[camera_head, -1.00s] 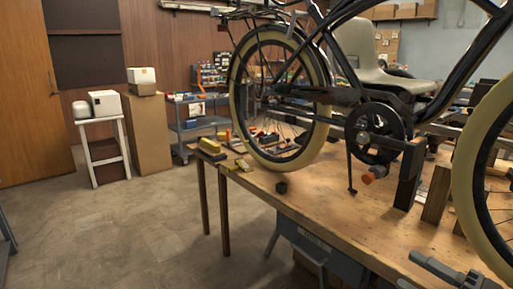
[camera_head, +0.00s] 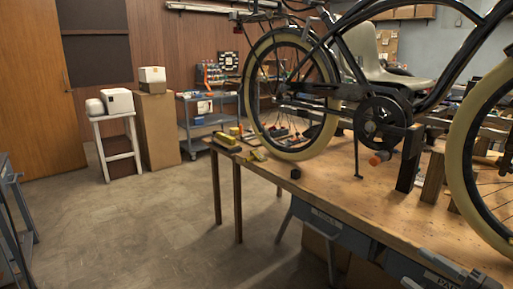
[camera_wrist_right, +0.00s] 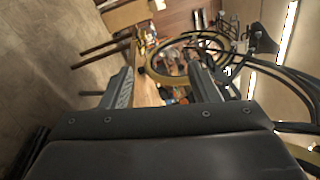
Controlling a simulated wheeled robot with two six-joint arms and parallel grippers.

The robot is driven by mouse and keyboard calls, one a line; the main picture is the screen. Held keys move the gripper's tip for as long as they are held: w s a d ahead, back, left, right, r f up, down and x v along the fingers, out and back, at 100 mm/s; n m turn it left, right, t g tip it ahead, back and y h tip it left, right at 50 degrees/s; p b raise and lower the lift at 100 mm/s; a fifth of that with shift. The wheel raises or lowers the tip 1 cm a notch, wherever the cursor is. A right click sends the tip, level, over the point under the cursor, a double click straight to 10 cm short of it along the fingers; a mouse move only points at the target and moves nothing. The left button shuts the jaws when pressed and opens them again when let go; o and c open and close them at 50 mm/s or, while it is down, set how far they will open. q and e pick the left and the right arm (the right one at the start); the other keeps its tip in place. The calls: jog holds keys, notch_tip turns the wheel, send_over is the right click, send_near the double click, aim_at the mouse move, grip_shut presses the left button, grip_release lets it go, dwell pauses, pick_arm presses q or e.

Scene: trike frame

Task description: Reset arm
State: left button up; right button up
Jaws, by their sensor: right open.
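My right gripper (camera_head: 415,267) is at the bottom right of the head view, in front of the workbench's front edge, with its grey fingers apart. In the right wrist view the two fingers (camera_wrist_right: 160,80) stand wide apart with nothing held between them. The black trike frame (camera_head: 445,65) stands on the wooden workbench (camera_head: 340,195), with cream-tyred wheels (camera_head: 292,150). My left gripper is not in view.
A small black block (camera_head: 295,174) and yellow-and-black tools (camera_head: 227,140) lie near the bench's left end. A blue-grey cart (camera_head: 190,125), a white stool (camera_head: 122,150) and a cardboard box (camera_head: 156,130) stand behind. The floor (camera_head: 130,225) left of the bench is clear.

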jog(key=w+d+f+m+t+h+p, duration=0.1)
jog(key=w+d+f+m+h+p, duration=0.25)
jog(key=d+f+m+h, duration=0.95)
jog(key=s+d+f+m+g+h+p, duration=0.15)
jog(key=s+d+f+m, duration=0.3)
jog(key=f+m, duration=0.6)
jog(key=s+d+f+m+g+p, duration=0.1)
jog(key=s+d+f+m+g, duration=0.3)
jog(key=f+m, duration=0.65)
jog(key=s+a+f+m+g+p, duration=0.1)
jog(key=s+a+f+m+g, duration=0.2)
jog(key=s+f+m, duration=0.45)
jog(key=s+a+f+m+g+p, duration=0.2)
jog(key=s+a+f+m+g, duration=0.15)
jog(key=s+f+m, duration=0.45)
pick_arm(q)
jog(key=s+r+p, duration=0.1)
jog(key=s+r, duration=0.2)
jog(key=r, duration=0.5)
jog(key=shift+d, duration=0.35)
pick_arm(e)
jog(key=s+a+f+m+g+y, duration=0.1)
jog(key=s+a+f+m, duration=0.3)
jog(key=s+a, duration=0.4)
jog(key=s+a+f+m+g+y, duration=0.2)
jog(key=s+a+f+m, duration=0.2)
jog(key=s+a, duration=0.4)
jog(key=shift+s+f+m+g, duration=0.2)
jog(key=shift+f+m+g, duration=0.15)
jog(key=shift+f+g, duration=0.05)
